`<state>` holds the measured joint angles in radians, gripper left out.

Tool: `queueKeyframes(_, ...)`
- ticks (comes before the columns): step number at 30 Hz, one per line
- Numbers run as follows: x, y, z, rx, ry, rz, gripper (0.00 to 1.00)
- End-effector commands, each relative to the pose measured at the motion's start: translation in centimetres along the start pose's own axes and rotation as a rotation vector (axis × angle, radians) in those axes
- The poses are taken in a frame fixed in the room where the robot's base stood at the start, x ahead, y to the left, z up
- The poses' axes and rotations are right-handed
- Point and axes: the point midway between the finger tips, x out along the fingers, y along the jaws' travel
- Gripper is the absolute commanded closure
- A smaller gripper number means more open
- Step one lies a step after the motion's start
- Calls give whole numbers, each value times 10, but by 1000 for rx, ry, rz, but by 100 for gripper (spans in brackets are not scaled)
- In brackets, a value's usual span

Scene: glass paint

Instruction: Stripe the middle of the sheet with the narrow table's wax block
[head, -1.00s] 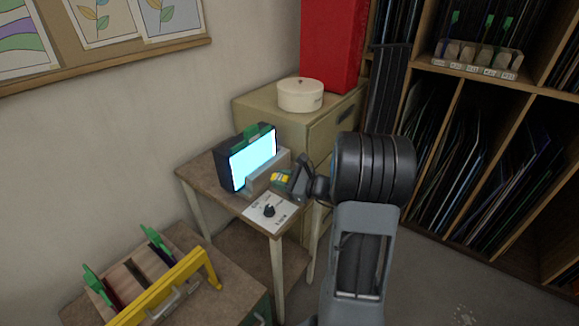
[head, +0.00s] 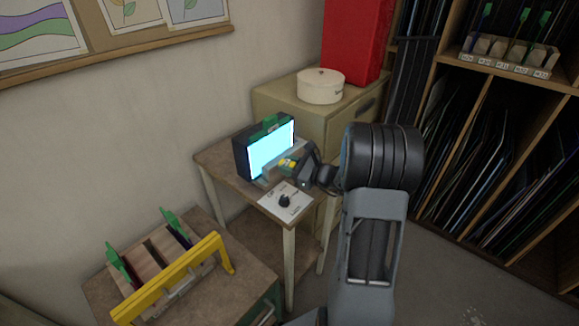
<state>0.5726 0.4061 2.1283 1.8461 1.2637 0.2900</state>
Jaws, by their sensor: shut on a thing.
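The narrow table (head: 232,176) stands against the wall, left of my arm. On it is a dark box with a bright, pale-blue lit face, which looks like the sheet (head: 270,150). A green clip sits on its top edge, and a grey ledge runs along its lower front. My gripper (head: 296,166) is in front of the sheet's lower right part, shut on a small yellow and green piece, apparently the wax block (head: 287,163). The fingers partly hide it. I cannot tell whether it touches the sheet.
A white card with a black knob (head: 285,201) lies on the table's front. A yellow-handled rack (head: 172,275) with green-topped pieces stands at lower left. A cabinet (head: 290,101) carries a round white tin (head: 321,87). Shelves (head: 480,150) with upright sheets fill the right.

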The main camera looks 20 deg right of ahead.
Motion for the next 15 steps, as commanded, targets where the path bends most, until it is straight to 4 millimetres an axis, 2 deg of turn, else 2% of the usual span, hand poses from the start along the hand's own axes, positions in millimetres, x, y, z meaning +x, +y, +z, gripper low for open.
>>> queueKeyframes(5,8,0,-2,-3,-5,-18,94)
queueKeyframes(15,42,-2,-2,-3,-27,-111,94)
